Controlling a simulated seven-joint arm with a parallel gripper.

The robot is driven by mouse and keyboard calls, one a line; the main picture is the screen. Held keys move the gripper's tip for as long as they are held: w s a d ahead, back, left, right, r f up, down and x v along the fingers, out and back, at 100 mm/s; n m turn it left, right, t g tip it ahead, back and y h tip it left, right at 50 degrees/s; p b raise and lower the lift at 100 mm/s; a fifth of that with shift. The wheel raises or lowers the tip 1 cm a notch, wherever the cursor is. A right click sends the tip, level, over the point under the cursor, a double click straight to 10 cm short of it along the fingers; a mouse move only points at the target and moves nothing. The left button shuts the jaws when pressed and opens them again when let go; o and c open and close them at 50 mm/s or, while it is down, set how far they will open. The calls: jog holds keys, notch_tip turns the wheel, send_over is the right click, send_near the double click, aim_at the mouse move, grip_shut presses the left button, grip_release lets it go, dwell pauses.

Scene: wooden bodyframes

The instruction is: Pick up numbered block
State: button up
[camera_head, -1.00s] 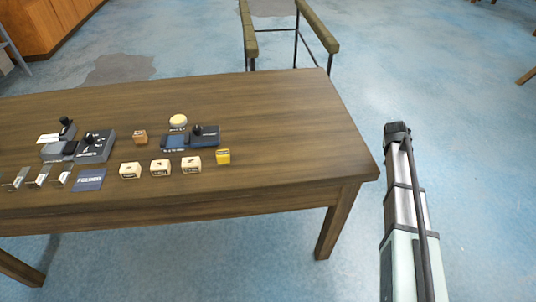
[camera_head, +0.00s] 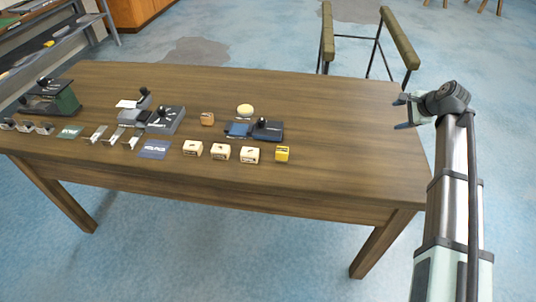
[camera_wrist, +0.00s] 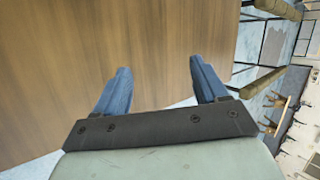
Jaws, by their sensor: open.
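Three cream blocks with dark markings stand in a row near the front edge of the table in the head view: a left one (camera_head: 193,149), a middle one (camera_head: 221,153) and a right one (camera_head: 250,155). A yellow block (camera_head: 282,154) stands at the right end of this row. A brown wooden block (camera_head: 207,119) sits farther back. The markings are too small to read. My gripper (camera_head: 402,111) is open and empty by the table's right edge, well apart from the blocks. Its two blue fingers (camera_wrist: 160,88) show spread in the wrist view, with no block between them.
The wooden table (camera_head: 345,135) is bare on its right side. Dark devices with knobs (camera_head: 165,119), a blue card (camera_head: 154,149), a round cream piece (camera_head: 245,110) and small stands lie left and behind the blocks. A chair (camera_head: 365,45) stands behind the table.

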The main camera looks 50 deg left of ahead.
jog(key=s+a+r+g, duration=0.2)
jog(key=s+a+r, duration=0.1)
jog(key=s+a, duration=0.25)
jog(key=m+g+h, duration=0.3)
jog(key=g+h, duration=0.1)
send_near(250, 151)
jog(key=a+f, duration=0.1)
jog(key=s+a+f, duration=0.1)
jog(key=f, duration=0.1)
jog(key=x, duration=0.2)
jog(key=d+x, duration=0.1)
jog(key=x, duration=0.1)
jog(key=shift+s+f, duration=0.15)
jog(key=shift+s+a+f, duration=0.1)
jog(key=shift+a+f, duration=0.1)
jog(key=shift+f, duration=0.25)
jog(key=c, duration=1.1)
